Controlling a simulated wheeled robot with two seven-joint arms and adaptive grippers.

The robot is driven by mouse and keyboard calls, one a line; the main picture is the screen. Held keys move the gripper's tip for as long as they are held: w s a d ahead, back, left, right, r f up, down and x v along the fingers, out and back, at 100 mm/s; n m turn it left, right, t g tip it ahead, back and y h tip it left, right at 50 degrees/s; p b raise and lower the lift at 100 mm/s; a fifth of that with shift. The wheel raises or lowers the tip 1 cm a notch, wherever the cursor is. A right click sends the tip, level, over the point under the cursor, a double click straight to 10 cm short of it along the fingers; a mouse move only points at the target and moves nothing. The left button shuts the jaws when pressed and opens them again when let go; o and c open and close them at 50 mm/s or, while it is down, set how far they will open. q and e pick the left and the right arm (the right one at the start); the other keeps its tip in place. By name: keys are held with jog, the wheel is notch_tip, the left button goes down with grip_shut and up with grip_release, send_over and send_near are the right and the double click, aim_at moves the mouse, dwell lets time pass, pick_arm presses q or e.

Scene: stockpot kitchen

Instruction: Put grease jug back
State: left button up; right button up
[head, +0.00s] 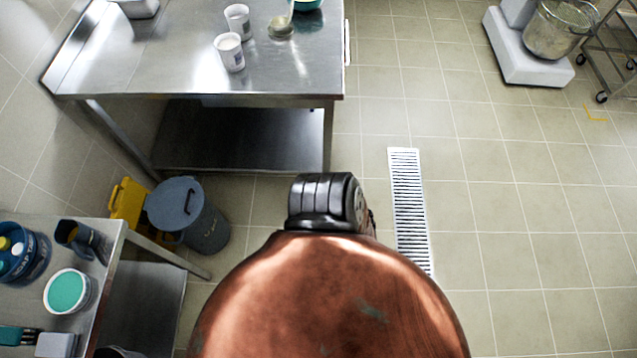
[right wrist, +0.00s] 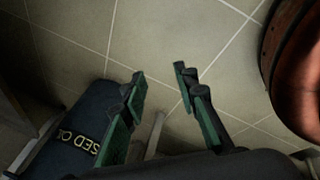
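A dark jug-like container (head: 82,240) with a tan part stands on the steel table at lower left in the head view. It may be the grease jug, but I cannot read a label. My right gripper (right wrist: 160,84) is open in the right wrist view, its green-padded fingers apart over the tiled floor. I see nothing held between them. A dark blue container (right wrist: 72,125) with yellow letters, partly readable as "SED O", is left of the fingers. I cannot tell how close it is. My left gripper is not in view.
The lower-left table (head: 110,240) also holds a blue canister (head: 38,255) and a teal-topped tub (head: 67,291). A lidded grey bin (head: 187,213) and a yellow bucket (head: 127,203) stand behind it. A steel table (head: 170,65) holds white cups (head: 230,50).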

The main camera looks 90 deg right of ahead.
jog(key=s+a+f+m+g, duration=0.1)
jog(key=s+a+f+m, duration=0.1)
jog(key=s, duration=0.7)
jog(key=s+a+f+m+g, duration=0.2)
jog(key=s+a+f+m, duration=0.1)
jog(key=s, duration=0.6)
jog(key=shift+s+a+m+g+y, duration=0.2)
jog(key=shift+a+m+g+y, duration=0.15)
jog(key=shift+a+m, duration=0.4)
jog(key=shift+d, duration=0.15)
